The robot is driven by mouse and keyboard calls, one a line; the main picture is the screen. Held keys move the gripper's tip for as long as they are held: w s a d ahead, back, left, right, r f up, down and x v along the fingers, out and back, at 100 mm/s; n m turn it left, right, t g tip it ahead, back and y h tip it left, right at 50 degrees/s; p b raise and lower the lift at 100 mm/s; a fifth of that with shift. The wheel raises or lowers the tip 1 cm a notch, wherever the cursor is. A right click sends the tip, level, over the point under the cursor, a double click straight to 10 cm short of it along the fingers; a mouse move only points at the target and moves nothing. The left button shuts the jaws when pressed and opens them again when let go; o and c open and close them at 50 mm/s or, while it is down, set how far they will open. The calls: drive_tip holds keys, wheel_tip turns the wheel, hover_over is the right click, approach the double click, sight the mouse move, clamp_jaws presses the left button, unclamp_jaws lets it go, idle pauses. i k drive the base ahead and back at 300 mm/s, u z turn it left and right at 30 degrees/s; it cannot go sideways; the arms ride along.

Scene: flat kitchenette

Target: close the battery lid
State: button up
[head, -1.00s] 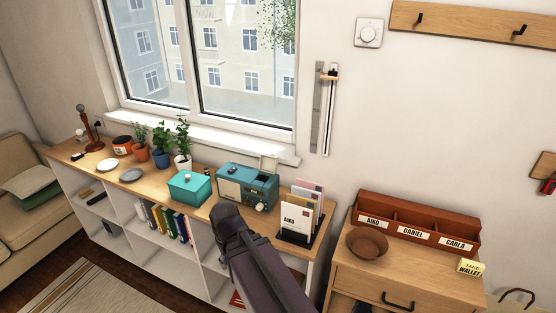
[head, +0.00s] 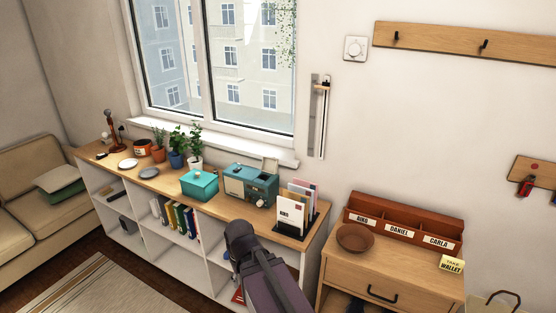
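A teal radio (head: 250,186) with a pale front panel stands on the wooden top of the low shelf, below the window. The battery space itself is too small and hidden to make out. My dark arm rises from the bottom of the head view, its rounded upper end in front of the shelf, below the radio and apart from it in the picture. No gripper fingers show.
A turquoise box (head: 199,185) stands left of the radio, and a letter rack (head: 296,214) with envelopes stands close on its right. Potted plants (head: 177,152) are further left. A drawer cabinet (head: 390,273) with a bowl (head: 355,238) stands at the right. Floor is free at lower left.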

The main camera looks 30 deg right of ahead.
sight(269, 164)
drive_tip(key=z, duration=0.4)
drive_tip(key=i, duration=1.05)
drive_tip(key=u, duration=0.1)
